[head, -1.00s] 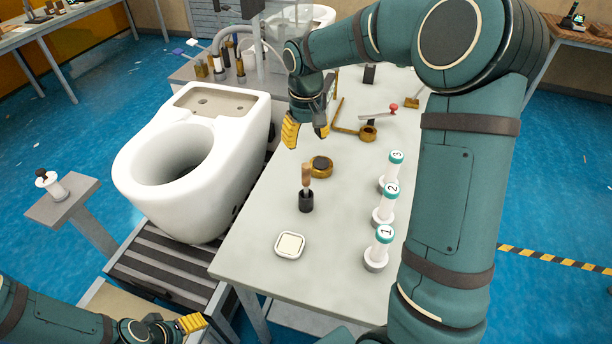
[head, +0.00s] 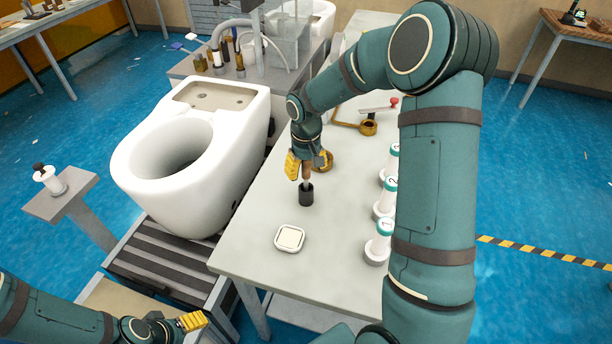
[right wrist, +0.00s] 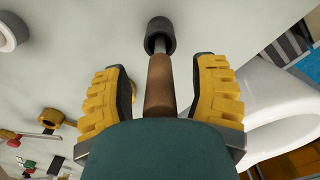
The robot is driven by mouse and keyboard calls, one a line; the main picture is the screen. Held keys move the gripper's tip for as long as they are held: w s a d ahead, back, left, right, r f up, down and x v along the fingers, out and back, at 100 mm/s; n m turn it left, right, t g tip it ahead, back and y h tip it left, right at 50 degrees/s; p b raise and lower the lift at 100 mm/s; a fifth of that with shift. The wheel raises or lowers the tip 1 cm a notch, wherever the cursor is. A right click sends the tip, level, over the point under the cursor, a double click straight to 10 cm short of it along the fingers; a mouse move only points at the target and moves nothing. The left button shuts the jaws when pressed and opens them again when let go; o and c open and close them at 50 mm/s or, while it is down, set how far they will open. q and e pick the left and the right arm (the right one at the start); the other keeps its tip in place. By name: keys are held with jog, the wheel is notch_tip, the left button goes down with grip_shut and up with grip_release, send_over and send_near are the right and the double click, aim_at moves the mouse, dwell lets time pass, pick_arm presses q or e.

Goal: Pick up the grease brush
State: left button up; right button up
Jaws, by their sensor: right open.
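The grease brush (head: 306,174) stands upright with its black end (head: 306,195) on the grey table; its brown wooden handle points up. In the right wrist view the brown handle (right wrist: 159,85) lies between the two yellow fingers, with the black end (right wrist: 160,36) beyond them. My right gripper (head: 307,168) is open around the handle, with a gap on each side. My left gripper (head: 193,321) is at the lower left, far from the brush; whether it is open or shut is unclear.
A small white square dish (head: 289,238) lies in front of the brush. Several white numbered bottles (head: 379,241) stand at the right, partly behind my arm. A white toilet (head: 190,150) stands to the left.

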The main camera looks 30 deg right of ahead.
jog(key=shift+o, duration=0.2)
jog(key=shift+f, duration=0.1)
grip_shut()
